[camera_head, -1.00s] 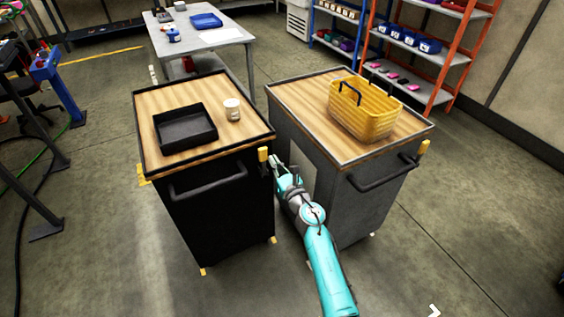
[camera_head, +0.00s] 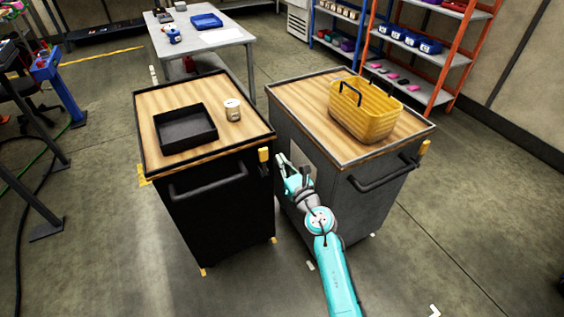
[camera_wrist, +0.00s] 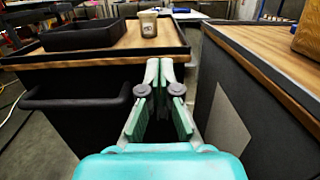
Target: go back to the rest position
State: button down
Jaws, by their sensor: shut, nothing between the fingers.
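My gripper (camera_head: 283,163) is in the gap between the two carts, below the level of their wooden tops. In the wrist view its fingertips (camera_wrist: 166,66) are together with nothing held. The black cart (camera_head: 220,215) is to its left and the grey cart (camera_head: 350,205) to its right. My teal arm reaches up from the bottom of the head view to the gap.
A black tray (camera_head: 185,128) and a labelled cup (camera_head: 232,110) stand on the black cart. A yellow basket (camera_head: 365,112) stands on the grey cart. Both carts have handles facing me. A grey table (camera_head: 228,45) and shelves (camera_head: 425,50) stand behind. The near floor is clear.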

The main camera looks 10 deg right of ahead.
jog(key=s+f+m+h, duration=0.1)
jog(key=s+f+m, duration=0.2)
jog(key=s+m, duration=0.5)
jog(key=s+d+f+m, duration=0.1)
jog(key=s+f+m, duration=0.25)
jog(key=s, duration=0.85)
jog(key=s+f+m+h, duration=0.1)
jog(key=s+f+m, duration=0.4)
jog(key=s, duration=0.5)
jog(key=s+d+r+m+g+h, duration=0.1)
jog(key=s+r+m, duration=0.2)
jog(key=s+m, duration=0.4)
jog(key=s+d+r+m+g+h, duration=0.1)
jog(key=s+d+r+m, duration=0.1)
jog(key=s+m, duration=0.6)
jog(key=s+d+r+m+g+h, duration=0.1)
jog(key=s+r+m, duration=0.3)
jog(key=s, duration=0.9)
jog(key=shift+s+d+m+g, duration=0.4)
jog(key=shift+d+m, duration=0.05)
jog(key=shift+m, duration=1.4)
jog(key=shift+r, duration=0.1)
